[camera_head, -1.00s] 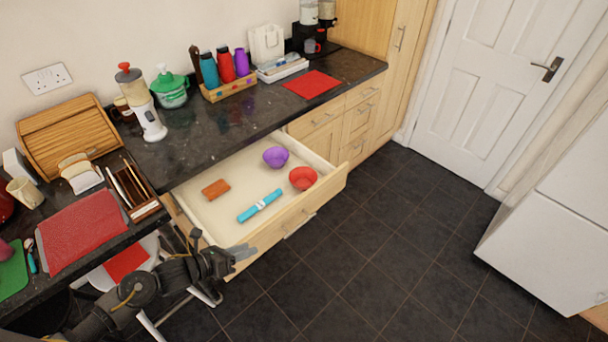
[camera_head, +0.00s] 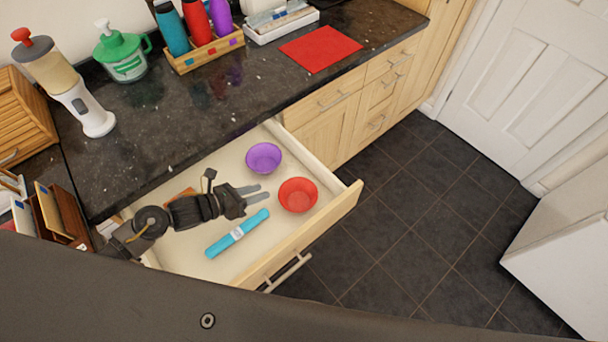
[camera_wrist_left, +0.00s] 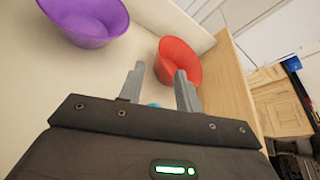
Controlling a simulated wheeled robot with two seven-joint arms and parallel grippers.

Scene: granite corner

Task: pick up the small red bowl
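The small red bowl (camera_head: 298,195) stands upright in the open drawer, near its right front corner. In the left wrist view the red bowl (camera_wrist_left: 180,62) is just beyond the fingertips, slightly right of centre. My left gripper (camera_head: 266,193) is over the drawer, to the left of the red bowl, with its fingers pointing at it. In the left wrist view my left gripper (camera_wrist_left: 160,75) has its two fingers apart with nothing between them. My right gripper is not in view.
A purple bowl (camera_head: 263,157) stands behind the red bowl in the drawer (camera_head: 330,217). A turquoise item (camera_head: 237,234) lies in front of my left gripper. An orange-brown item (camera_head: 181,194) is partly hidden by my left arm. The dark countertop (camera_head: 200,125) lies behind the drawer.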

